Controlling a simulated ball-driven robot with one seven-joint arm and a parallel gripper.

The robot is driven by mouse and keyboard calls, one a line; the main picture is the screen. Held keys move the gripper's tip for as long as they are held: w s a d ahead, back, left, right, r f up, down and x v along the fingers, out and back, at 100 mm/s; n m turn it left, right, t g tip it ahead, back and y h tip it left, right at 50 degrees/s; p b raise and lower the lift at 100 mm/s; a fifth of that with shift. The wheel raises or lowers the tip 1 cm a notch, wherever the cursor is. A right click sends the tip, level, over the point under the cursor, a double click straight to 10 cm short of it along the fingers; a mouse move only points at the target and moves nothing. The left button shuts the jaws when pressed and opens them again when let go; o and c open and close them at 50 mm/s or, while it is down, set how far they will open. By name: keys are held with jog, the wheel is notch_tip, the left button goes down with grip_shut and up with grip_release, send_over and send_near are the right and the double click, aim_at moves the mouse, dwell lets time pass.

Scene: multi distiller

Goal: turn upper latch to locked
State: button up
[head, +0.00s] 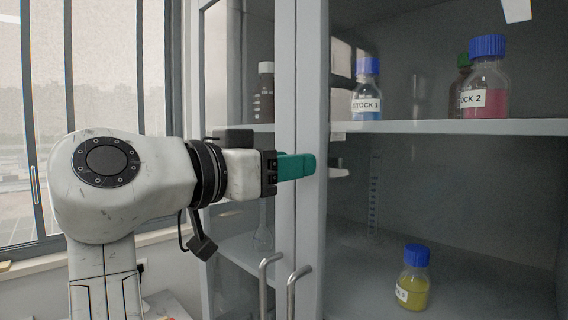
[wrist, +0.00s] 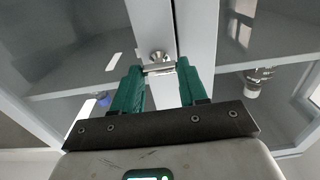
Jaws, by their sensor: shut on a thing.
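The upper latch (wrist: 158,66) is a small silver bar with a round knob, at the seam between the two cabinet doors. It shows in the wrist view between the green fingertips; in the head view the fingers hide it. My gripper (head: 297,167) reaches the door seam from the left. In the wrist view my gripper (wrist: 161,72) has its two green fingers closed on either side of the latch bar. The bar lies roughly crosswise over the seam, slightly tilted in the picture.
The grey cabinet door frame (head: 312,220) has glass panes. Two metal door handles (head: 291,292) stand below my gripper. Inside are the Stock 1 bottle (head: 367,90), the Stock 2 bottle (head: 487,78) and a yellow bottle (head: 414,280). A window (head: 100,70) is at left.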

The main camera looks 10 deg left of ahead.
jog(key=shift+w+a+f+n+p, duration=0.1)
jog(key=shift+n+p, duration=3.7)
jog(key=shift+n, duration=0.7)
jog(key=shift+w+a+n+p, duration=0.1)
jog(key=shift+n+p, duration=3.65)
jog(key=shift+n, duration=0.75)
jog(key=o, duration=1.1)
jog(key=shift+c, duration=0.2)
jog(key=shift+s+f, duration=0.1)
jog(key=shift+s, duration=0.05)
